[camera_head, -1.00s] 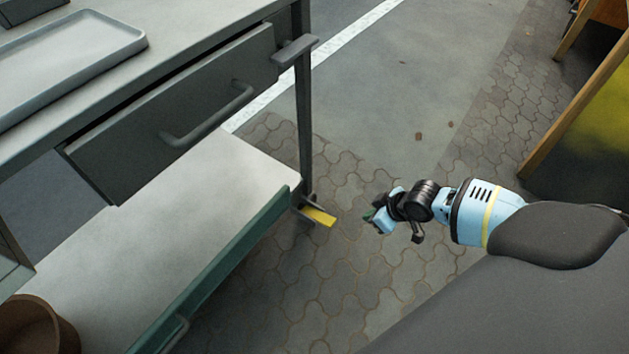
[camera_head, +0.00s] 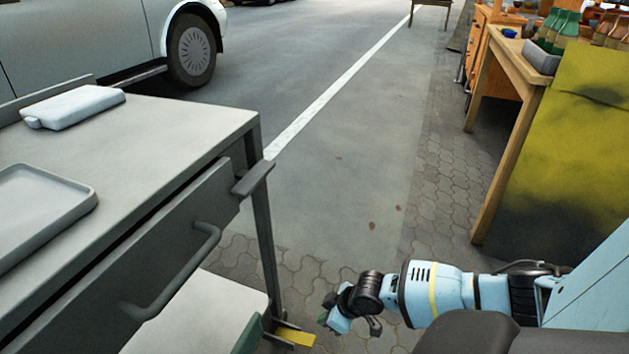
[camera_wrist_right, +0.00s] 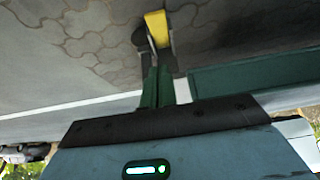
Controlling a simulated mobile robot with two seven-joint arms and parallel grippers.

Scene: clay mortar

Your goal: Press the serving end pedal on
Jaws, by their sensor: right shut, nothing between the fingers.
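The yellow pedal (camera_head: 296,337) juts out low at the near right leg of the grey metal cart (camera_head: 262,230), close to the paving. My right gripper (camera_head: 328,312) is just to the right of the pedal in the head view, with a gap in the picture between them. In the right wrist view the pedal (camera_wrist_right: 157,28) shows just beyond the green fingertips (camera_wrist_right: 157,80), which are together and empty. I cannot tell whether they touch the pedal or its dark bracket. My left gripper is in neither view.
The cart has a drawer with a handle (camera_head: 180,275), a grey tray (camera_head: 45,210) and a pale flat case (camera_head: 75,106) on top. A white car (camera_head: 110,45) stands behind. A wooden stall with a yellow cloth (camera_head: 575,150) is at right. Paving between is clear.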

